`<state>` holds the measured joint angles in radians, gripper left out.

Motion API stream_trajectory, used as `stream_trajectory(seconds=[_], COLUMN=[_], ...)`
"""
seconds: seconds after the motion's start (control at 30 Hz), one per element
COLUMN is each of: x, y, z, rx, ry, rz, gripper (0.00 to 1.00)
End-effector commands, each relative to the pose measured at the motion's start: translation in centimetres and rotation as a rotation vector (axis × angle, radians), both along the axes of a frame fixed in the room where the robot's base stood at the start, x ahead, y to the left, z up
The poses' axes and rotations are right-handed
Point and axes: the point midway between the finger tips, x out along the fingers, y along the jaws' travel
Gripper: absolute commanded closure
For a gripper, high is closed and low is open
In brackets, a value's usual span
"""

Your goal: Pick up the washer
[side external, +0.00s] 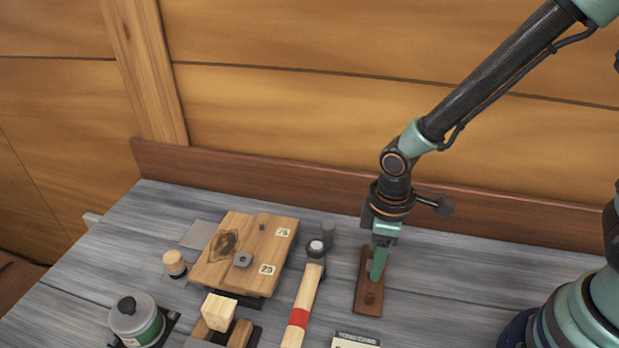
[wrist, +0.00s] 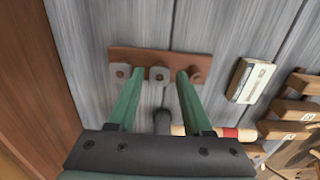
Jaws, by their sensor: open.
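A brown wooden strip (side external: 361,308) lies on the grey planked bench, and in the wrist view (wrist: 143,54) it bears small pieces in a row. A square grey washer (wrist: 158,73) with a dark hole sits at its middle. A similar grey square piece (wrist: 119,71) sits at its left end and a brown round piece (wrist: 196,75) at its right. My gripper (side external: 377,277) points down over the strip. In the wrist view its open green fingers (wrist: 160,76) stand on either side of the middle washer. I cannot tell whether they touch it. The side view hides this washer behind the fingers.
A labelled box (side external: 355,340) is in front. A low plank edges the back.

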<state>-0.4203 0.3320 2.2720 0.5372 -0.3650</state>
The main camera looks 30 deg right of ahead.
Motion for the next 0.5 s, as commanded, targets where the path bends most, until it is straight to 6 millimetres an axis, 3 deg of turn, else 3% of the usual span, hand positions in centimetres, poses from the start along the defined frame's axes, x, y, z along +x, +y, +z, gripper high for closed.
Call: stream_trajectory(seconds=[0.5], x=[0.0], y=[0.0], z=[-0.47], rx=[0.0], ry=[0.0], rz=[0.0], gripper=[0.5])
